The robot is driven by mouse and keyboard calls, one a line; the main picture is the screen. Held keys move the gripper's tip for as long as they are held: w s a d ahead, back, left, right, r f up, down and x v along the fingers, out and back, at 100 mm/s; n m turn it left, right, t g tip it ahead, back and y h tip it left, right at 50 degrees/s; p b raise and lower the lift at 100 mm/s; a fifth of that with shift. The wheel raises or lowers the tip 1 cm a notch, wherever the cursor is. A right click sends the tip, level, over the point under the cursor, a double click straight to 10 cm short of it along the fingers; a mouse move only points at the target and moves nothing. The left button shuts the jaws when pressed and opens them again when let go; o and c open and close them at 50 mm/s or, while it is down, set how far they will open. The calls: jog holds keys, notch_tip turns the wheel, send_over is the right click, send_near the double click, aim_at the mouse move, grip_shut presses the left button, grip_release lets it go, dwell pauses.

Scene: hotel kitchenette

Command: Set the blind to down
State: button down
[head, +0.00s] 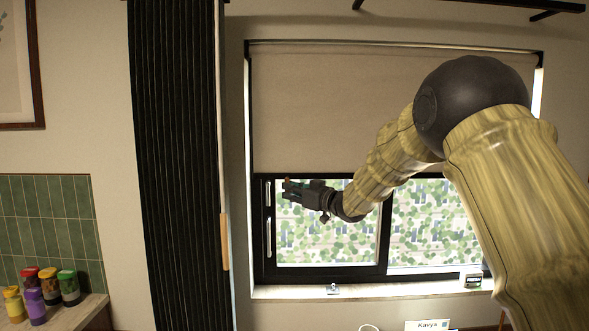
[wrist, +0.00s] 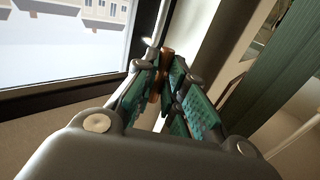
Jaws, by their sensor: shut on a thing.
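The beige roller blind (head: 330,110) covers roughly the upper half of the window, and its dark bottom edge ends partway down the glass. My gripper (head: 287,190) is just below that edge, near the window's left side. In the wrist view my gripper (wrist: 165,72) has its green-padded fingers closed on a small orange-brown piece (wrist: 154,88). The same piece shows as a tiny orange spot at the fingertips in the head view. Whether it joins the blind cannot be seen.
A dark pleated curtain (head: 178,150) hangs left of the window. The sill (head: 390,290) holds a small metal item (head: 332,289) and a dark box (head: 473,281). Several colourful jars (head: 49,286) stand on the counter at the lower left. My arm crosses the window's right side.

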notch_tip(320, 180, down, 36)
jog(key=b, duration=1.1)
jog(key=shift+b, duration=0.4)
jog(key=shift+f, duration=0.1)
jog(key=c, duration=1.5)
grip_release()
jog(key=v, duration=1.2)
